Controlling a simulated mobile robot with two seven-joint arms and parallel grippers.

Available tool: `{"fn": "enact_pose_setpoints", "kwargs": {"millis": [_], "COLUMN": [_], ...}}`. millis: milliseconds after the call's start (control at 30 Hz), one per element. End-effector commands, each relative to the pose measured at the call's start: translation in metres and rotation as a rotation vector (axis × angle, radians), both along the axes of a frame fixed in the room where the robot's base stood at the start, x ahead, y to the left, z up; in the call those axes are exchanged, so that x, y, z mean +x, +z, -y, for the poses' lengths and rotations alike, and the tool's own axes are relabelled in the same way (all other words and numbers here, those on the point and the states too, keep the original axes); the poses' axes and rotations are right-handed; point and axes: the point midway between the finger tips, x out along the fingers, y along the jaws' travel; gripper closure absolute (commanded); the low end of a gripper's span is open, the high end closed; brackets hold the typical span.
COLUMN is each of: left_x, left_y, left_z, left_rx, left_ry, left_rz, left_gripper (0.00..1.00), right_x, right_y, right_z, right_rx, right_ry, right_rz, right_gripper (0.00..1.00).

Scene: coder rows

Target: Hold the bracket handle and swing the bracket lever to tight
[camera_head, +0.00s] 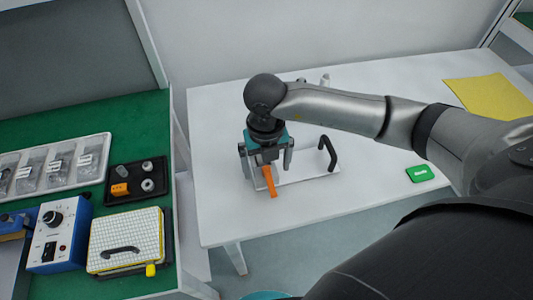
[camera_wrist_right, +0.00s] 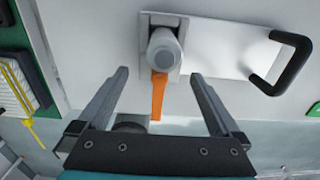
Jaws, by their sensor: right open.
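The bracket (camera_head: 308,174) is a white plate on the white table, with a black handle (camera_head: 328,153) at its right end. The handle also shows at the right of the right wrist view (camera_wrist_right: 290,62). The orange lever (camera_head: 270,182) extends from a grey round post (camera_wrist_right: 163,50) on the bracket, toward the table's front edge. My right gripper (camera_head: 266,170) is open above the lever end of the bracket. In the right wrist view its fingers lie on either side of the lever (camera_wrist_right: 158,97), apart from it. The gripper partly hides the post in the head view. My left gripper is not seen.
On the white table (camera_head: 220,105) are a green tag (camera_head: 420,173) and a yellow sheet (camera_head: 490,96) at the right. A green bench at the left holds a black tray (camera_head: 120,198), a blue meter box (camera_head: 60,235) and a white-topped case (camera_head: 125,238). The table's front right is clear.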

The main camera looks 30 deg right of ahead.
Motion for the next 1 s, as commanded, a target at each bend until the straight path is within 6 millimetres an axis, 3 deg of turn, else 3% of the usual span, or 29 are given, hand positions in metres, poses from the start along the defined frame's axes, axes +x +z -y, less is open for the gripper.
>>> {"fn": "enact_pose_setpoints", "kwargs": {"millis": [167,467,1000], "left_x": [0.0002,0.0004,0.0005], "left_y": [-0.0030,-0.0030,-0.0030], "left_z": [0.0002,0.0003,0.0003], "left_rx": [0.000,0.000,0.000], "left_ry": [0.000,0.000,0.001], "left_rz": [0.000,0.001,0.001], "left_gripper": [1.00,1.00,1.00], "right_x": [-0.0001,-0.0001,-0.0001], "right_y": [-0.0134,-0.0150,-0.0146], "right_z": [-0.0004,-0.0002,-0.0002], "right_rx": [0.001,0.001,0.001], "right_ry": [0.001,0.002,0.001], "right_rz": [-0.001,0.000,0.000], "right_gripper": [0.00,0.00,0.60]}}
